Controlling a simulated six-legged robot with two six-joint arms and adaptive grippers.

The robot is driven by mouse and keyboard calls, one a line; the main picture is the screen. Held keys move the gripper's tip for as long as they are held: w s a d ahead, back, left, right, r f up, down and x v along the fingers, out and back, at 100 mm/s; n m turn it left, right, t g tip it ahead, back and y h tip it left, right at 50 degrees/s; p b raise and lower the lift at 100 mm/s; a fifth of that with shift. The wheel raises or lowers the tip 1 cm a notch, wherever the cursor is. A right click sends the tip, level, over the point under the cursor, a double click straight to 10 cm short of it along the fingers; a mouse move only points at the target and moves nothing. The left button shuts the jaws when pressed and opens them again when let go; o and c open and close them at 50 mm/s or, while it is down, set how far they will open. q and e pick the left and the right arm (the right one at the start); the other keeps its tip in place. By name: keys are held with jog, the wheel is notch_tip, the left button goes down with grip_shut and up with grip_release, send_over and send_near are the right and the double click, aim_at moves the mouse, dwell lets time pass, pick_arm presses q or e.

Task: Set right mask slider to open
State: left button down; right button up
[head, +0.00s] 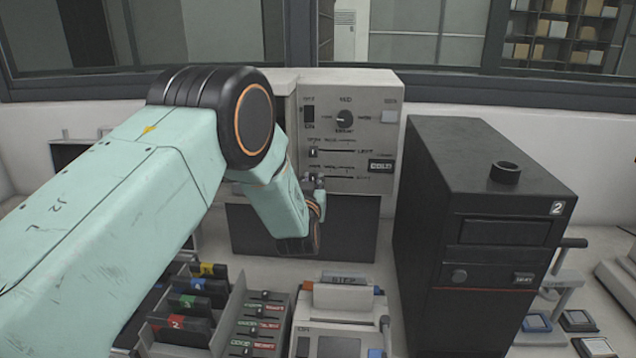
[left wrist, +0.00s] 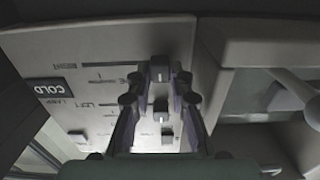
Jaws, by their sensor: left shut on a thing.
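The right mask slider is the lower of two sliders on the light grey control panel (head: 375,135). Its dark knob (head: 312,177) is near the left end of its slot in the head view, and it also shows in the left wrist view (left wrist: 160,68). My left gripper (head: 316,184) is at this knob, with its fingertips (left wrist: 160,80) on both sides of it, shut on it. The left mask slider's knob (head: 313,153) is just above, at the left of its slot. The small lettering is hard to read. My right gripper is out of view.
A tall black machine (head: 480,250) stands close on the right. Trays with coloured tags (head: 190,300) and a small device (head: 342,315) stand in front.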

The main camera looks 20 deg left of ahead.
pick_arm(q)
jog(key=c, duration=1.3)
grip_release()
jog(key=shift+a+r, duration=0.2)
jog(key=shift+a, duration=0.15)
jog(key=shift+o, duration=0.5)
jog(key=shift+d+f, duration=0.1)
jog(key=shift+d, duration=0.2)
jog(key=shift+s+a+f, duration=0.15)
jog(key=d, duration=0.2)
jog(key=w+d, duration=0.1)
jog(key=d, duration=0.2)
jog(key=w+d, duration=0.1)
jog(key=d, duration=0.2)
jog(key=shift+w+d, duration=0.2)
jog(key=shift+w, duration=0.05)
jog(key=v, duration=0.8)
